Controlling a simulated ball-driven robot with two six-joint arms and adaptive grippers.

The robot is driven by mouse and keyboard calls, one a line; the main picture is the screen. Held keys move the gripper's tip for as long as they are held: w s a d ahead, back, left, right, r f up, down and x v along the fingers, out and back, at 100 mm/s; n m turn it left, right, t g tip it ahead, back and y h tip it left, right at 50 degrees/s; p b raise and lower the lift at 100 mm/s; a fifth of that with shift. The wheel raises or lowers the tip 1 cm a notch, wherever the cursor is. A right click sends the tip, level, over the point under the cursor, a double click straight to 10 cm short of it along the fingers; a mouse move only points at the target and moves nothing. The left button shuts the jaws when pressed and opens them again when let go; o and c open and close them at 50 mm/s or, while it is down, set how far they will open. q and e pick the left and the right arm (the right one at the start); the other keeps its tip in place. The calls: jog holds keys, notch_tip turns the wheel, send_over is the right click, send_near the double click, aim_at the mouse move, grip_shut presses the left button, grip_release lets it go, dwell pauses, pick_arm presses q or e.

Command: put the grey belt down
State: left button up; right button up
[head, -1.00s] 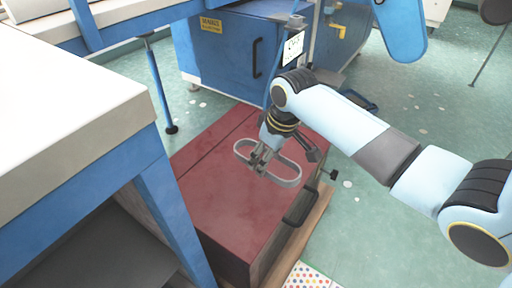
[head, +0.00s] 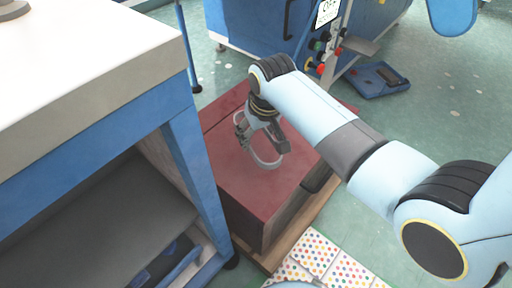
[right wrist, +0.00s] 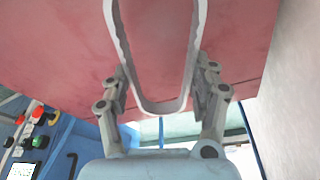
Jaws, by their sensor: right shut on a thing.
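The grey belt (head: 268,165) is a narrow closed loop over the dark red top of the box (head: 235,190) in the head view. My right gripper (head: 262,138) comes down from above and is shut on the belt. In the right wrist view the belt (right wrist: 162,108) runs as a long U between the two fingers of my right gripper (right wrist: 162,85), with the red surface behind it. I cannot tell whether the belt touches the box top. My left gripper is not in view.
A white-topped blue bench (head: 95,65) with a grey lower shelf (head: 110,220) stands left of the box. A blue machine (head: 265,25) with buttons is behind. A blue pedal (head: 375,80) lies on the green floor. A dotted mat (head: 318,250) lies in front.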

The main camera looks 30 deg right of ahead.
aim_at(254, 149)
jog(key=shift+w+a+f, duration=0.15)
jog(key=shift+w+f, duration=0.05)
jog(key=shift+f, duration=0.05)
notch_tip(254, 149, down, 4)
jog(key=shift+r+b, duration=0.15)
jog(key=shift+b, duration=0.95)
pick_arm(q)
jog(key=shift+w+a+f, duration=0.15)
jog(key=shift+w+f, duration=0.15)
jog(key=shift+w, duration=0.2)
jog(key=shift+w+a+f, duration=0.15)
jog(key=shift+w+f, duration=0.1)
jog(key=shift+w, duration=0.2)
pick_arm(e)
jog(key=shift+r, duration=0.1)
jog(key=shift+f, duration=0.2)
jog(key=o, duration=1)
jog(key=shift+c, duration=0.2)
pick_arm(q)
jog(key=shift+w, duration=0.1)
